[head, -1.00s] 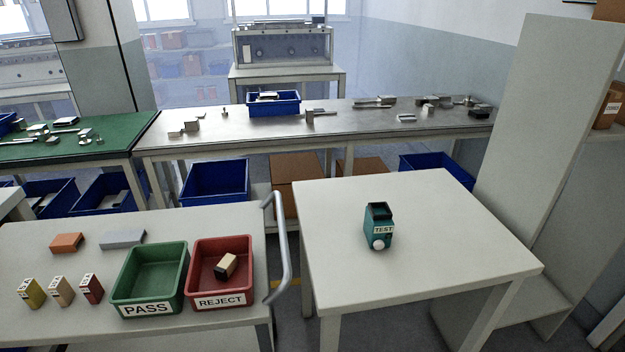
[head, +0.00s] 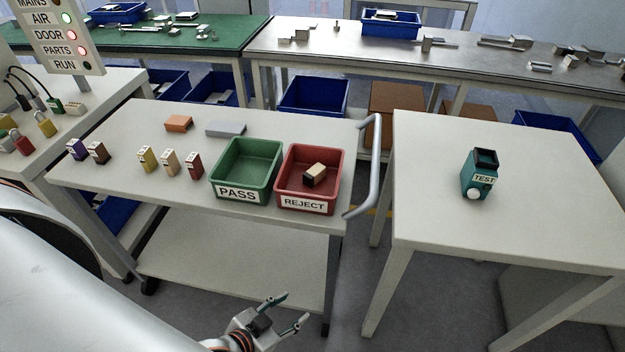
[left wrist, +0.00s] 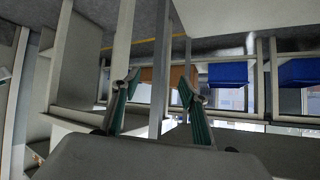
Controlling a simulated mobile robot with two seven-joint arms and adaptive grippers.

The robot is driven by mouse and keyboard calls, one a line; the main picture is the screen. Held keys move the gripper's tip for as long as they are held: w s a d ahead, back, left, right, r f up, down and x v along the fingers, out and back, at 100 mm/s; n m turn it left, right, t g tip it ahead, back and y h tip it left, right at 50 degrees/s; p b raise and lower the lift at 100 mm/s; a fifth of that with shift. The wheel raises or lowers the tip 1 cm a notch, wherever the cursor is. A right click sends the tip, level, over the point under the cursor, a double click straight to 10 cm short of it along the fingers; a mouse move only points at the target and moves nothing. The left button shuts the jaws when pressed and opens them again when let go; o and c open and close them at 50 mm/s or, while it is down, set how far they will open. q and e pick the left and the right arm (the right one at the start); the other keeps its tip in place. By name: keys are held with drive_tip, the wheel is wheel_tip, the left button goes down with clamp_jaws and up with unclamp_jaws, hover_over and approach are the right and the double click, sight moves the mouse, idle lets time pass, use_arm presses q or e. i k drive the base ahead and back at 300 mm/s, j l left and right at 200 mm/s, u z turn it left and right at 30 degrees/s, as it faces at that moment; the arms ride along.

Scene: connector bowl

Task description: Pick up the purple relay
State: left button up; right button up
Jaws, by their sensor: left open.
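The purple relay (head: 77,149) is a small upright block with a pale label, at the left end of the white cart top in the head view. A dark brown relay (head: 98,152) stands just to its right. My left gripper (head: 289,309) is open and empty, low in front of the cart, below its top and well to the right of the purple relay. Its two fingers (left wrist: 158,100) are spread in the left wrist view, with nothing between them. The purple relay does not show in the left wrist view. My right gripper is not in view.
Yellow (head: 147,159), tan (head: 169,162) and dark red (head: 194,165) relays stand along the cart top. A green PASS bin (head: 216,187) and a red REJECT bin (head: 340,178) holding a block are on the right. A teal TEST device (head: 467,178) stands on the right table.

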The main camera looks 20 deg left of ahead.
sight(76, 146)
drive_tip(key=u, duration=2.2)
drive_tip(key=i+j+z, duration=0.15)
drive_tip(key=z, duration=0.7)
drive_tip(key=i+j+z, duration=0.1)
drive_tip(key=j+z, duration=0.2)
drive_tip(key=j, duration=0.15)
drive_tip(key=j+z, duration=0.3)
drive_tip(key=j, duration=0.15)
drive_tip(key=i+j+z, duration=0.2)
drive_tip(key=j, duration=0.8)
drive_tip(key=k+l, duration=0.05)
drive_tip(key=k, duration=0.05)
